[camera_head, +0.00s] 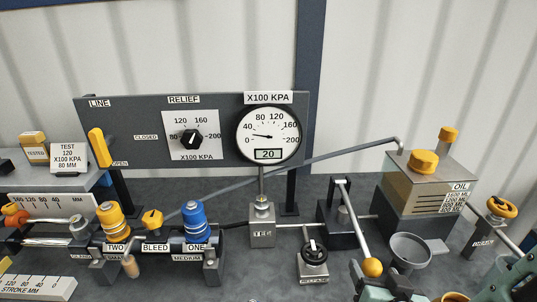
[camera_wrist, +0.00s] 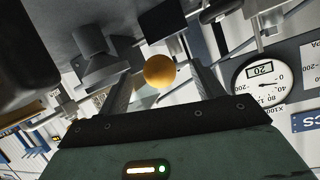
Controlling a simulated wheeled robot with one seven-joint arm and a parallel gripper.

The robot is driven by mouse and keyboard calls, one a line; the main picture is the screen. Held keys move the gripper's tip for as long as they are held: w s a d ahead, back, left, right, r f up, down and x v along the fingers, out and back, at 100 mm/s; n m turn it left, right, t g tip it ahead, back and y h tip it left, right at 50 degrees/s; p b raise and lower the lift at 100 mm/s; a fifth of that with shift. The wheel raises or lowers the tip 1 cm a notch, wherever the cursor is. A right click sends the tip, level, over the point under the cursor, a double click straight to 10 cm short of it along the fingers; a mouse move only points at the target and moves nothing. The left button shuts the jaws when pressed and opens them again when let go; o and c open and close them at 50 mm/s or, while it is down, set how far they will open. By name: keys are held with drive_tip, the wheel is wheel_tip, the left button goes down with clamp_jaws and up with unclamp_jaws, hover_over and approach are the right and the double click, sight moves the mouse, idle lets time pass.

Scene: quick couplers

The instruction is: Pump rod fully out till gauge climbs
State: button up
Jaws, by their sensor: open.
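The pump rod (camera_head: 354,222) is a slim metal lever ending in an orange ball knob (camera_head: 372,267). It slopes down toward me from a dark pump block (camera_head: 338,228). My gripper (camera_head: 379,278) is at the knob, low in the head view. In the wrist view the knob (camera_wrist: 159,71) appears between the two spread fingers of my gripper (camera_wrist: 160,78), with space on both sides. Whether it touches either finger cannot be told. The round gauge (camera_head: 268,136) has its needle at the low end, and its display reads 20.
A relief knob (camera_head: 191,138) and a yellow line lever (camera_head: 100,147) sit on the grey panel. Blue coupler ONE (camera_head: 196,222) and yellow coupler TWO (camera_head: 112,221) stand left. A grey funnel (camera_head: 409,250) and an oil tank (camera_head: 428,185) stand close on the right.

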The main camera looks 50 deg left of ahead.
drive_tip(key=shift+v, duration=2.2)
